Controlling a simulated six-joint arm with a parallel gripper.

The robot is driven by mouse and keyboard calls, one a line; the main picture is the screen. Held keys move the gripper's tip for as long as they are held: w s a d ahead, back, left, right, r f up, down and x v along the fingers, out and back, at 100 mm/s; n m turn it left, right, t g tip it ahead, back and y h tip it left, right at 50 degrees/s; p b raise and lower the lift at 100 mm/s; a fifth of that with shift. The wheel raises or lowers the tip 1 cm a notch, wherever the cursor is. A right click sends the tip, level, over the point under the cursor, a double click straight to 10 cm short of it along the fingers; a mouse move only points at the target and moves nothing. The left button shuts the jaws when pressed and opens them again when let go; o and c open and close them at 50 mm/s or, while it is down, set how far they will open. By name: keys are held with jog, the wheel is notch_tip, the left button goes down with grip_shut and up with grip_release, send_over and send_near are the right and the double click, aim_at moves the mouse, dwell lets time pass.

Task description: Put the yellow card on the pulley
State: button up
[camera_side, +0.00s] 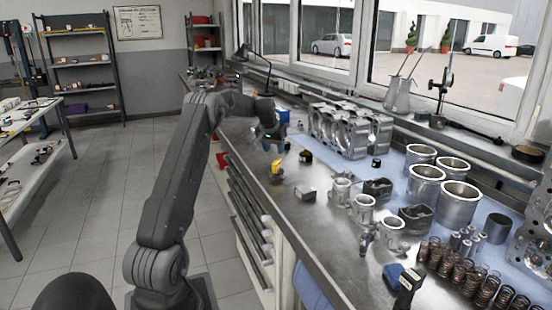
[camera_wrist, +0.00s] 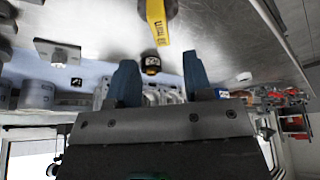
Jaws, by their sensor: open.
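A yellow card (camera_wrist: 157,24), with dark markings, is at the top middle of the wrist view. It also shows in the side view (camera_side: 278,167), near the bench's front edge. It touches or overlaps a dark round part (camera_wrist: 172,6) that is cut off by the frame edge; this may be the pulley, but I cannot tell for certain, nor whether the card lies on it or leans on it. My gripper (camera_side: 270,146) is above the bench, just behind the card in the side view. In the wrist view its blue fingers (camera_wrist: 161,70) are wide apart with nothing held between them.
A small black can with a yellow band (camera_wrist: 151,64) stands close by, also in the side view (camera_side: 305,157). A metal block (camera_side: 305,193), an engine block (camera_side: 350,132), pistons (camera_side: 363,208), cylinder liners (camera_side: 459,203) and springs (camera_side: 470,279) crowd the right. Bare metal surrounds the card.

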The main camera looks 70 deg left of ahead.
jog(key=d+r+m, duration=0.1)
jog(key=d+r, duration=0.4)
jog(key=d, duration=0.5)
jog(key=s+d+r+m+t+h, duration=0.15)
jog(key=d+r, duration=0.25)
jog(key=d, duration=0.6)
jog(key=d+r+m+y, duration=0.1)
jog(key=d+r+m, duration=0.1)
jog(key=d+r, duration=0.5)
jog(key=s+d+f+m+h, duration=0.1)
jog(key=s+d+f, duration=0.3)
jog(key=s+d, duration=0.5)
jog(key=s+d+f+m+h, duration=0.1)
jog(key=s+d+f+m, duration=0.2)
jog(key=s+d, duration=0.7)
jog(key=d+t, duration=0.1)
jog(key=d, duration=0.4)
jog(key=shift+s+f+h, duration=0.2)
jog(key=shift+f+h, duration=0.15)
